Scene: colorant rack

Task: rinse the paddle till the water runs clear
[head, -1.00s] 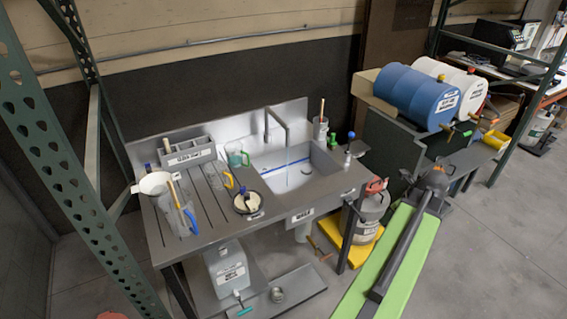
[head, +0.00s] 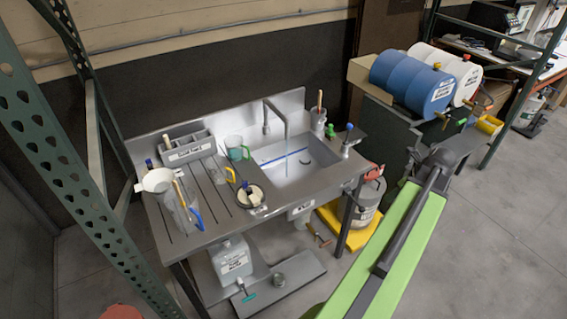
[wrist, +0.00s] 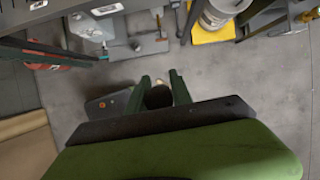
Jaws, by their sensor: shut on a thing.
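The steel sink (head: 312,176) is set in the bench at its right. Its tap (head: 284,108) arches over the basin, and a thin pale line below it looks like running water. My gripper (wrist: 161,78) shows in the wrist view, its green fingers shut on a dark round-ended thing (wrist: 158,97) seen nearly end-on above the floor. I cannot tell whether this is the paddle. In the head view my arm lies right of the sink, and the held thing cannot be made out. A wooden handle (head: 319,99) stands in a clear cup (head: 318,121) behind the sink.
A clear jug (head: 184,214), green-handled cup (head: 234,148) and grey caddy (head: 188,150) stand on the bench's left. A blue-knobbed fitting (head: 348,138) stands at its right. A grey pail (head: 367,201) sits on a yellow base below.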

